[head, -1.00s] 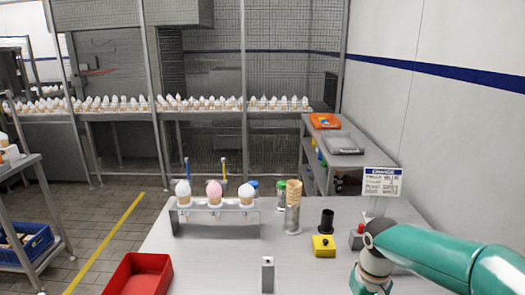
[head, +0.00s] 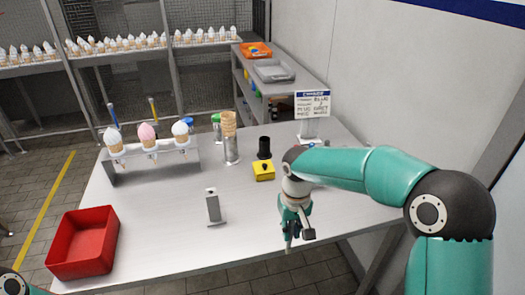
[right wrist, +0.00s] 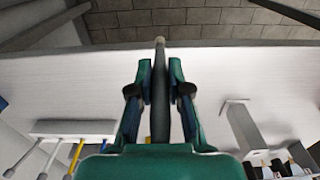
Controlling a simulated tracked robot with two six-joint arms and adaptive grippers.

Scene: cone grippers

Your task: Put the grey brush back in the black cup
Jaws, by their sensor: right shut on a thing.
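The black cup (head: 264,147) stands upright toward the back of the white table, right of the metal cup of stacked cones. My right gripper (head: 293,238) hangs over the front right part of the table, nearer to me than the cup and apart from it. In the right wrist view its fingers are shut on a slim grey shaft, which I take for the grey brush (right wrist: 160,85). The shaft points away between the fingers, and its near end is hidden by the gripper. My left gripper is not in view; only a bit of my left arm shows at the lower left corner.
A yellow box (head: 264,171) with a black knob sits just in front of the cup. A metal cup of cones (head: 230,145), an ice-cream rack (head: 155,160), a small metal stand (head: 213,207) and a red tray (head: 83,243) lie to the left. A sign (head: 312,105) stands at right.

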